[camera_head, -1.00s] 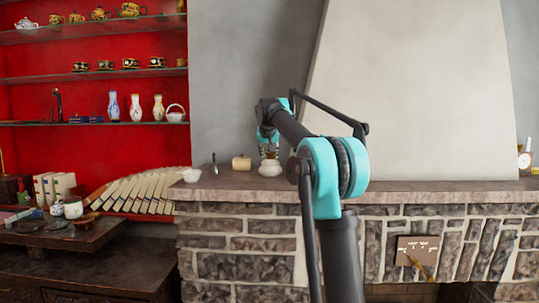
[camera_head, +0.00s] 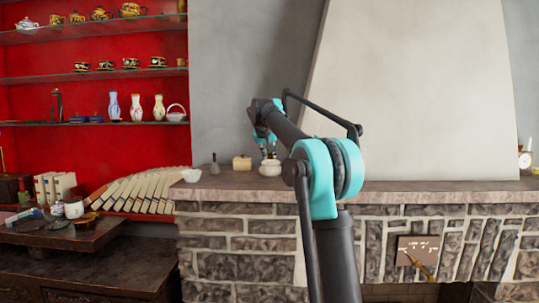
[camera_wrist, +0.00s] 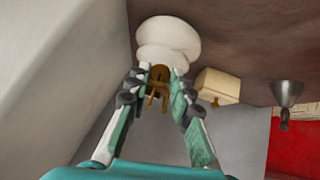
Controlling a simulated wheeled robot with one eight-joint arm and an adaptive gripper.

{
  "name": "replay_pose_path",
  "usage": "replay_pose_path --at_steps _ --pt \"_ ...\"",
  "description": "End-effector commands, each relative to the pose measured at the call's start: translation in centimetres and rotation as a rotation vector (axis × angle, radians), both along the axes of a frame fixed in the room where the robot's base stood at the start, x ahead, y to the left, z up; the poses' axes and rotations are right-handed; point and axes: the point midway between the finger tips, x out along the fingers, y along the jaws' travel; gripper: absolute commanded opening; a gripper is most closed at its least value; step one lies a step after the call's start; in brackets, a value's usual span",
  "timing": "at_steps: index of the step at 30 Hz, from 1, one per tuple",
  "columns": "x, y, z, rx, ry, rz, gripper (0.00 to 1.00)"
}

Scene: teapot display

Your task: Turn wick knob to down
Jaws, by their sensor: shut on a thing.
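A rounded white lamp (camera_head: 270,167) stands on the stone mantel, and its pale body also fills the top of the wrist view (camera_wrist: 168,42). A brass part (camera_wrist: 157,88), seemingly the lamp's burner with the wick knob, sits between my fingers. The knob itself is too small to tell apart. My gripper (camera_wrist: 159,80) is shut on this part, with one finger on each side. In the head view my gripper (camera_head: 266,146) is small, tilted and just above the lamp, partly hidden by my arm.
A cream block-like jar (camera_wrist: 218,85) stands close beside the lamp, with a grey bell-like object (camera_wrist: 286,94) farther right. The sloping pale chimney (camera_head: 420,90) rises behind.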

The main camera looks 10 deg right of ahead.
Motion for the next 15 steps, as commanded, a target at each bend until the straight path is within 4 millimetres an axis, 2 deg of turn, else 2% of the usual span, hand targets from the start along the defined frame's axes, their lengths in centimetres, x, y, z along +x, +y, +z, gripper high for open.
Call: replay_pose_path --at_steps 1,2,6,15 --pt "-0.02 -0.02 -0.01 0.000 0.001 0.000 0.00" --pt "-0.02 -0.02 -0.01 0.000 0.001 0.000 0.25" --pt "-0.02 -0.02 -0.01 0.000 0.001 0.000 0.42" --pt "-0.07 0.01 0.06 0.001 0.000 0.001 0.42"
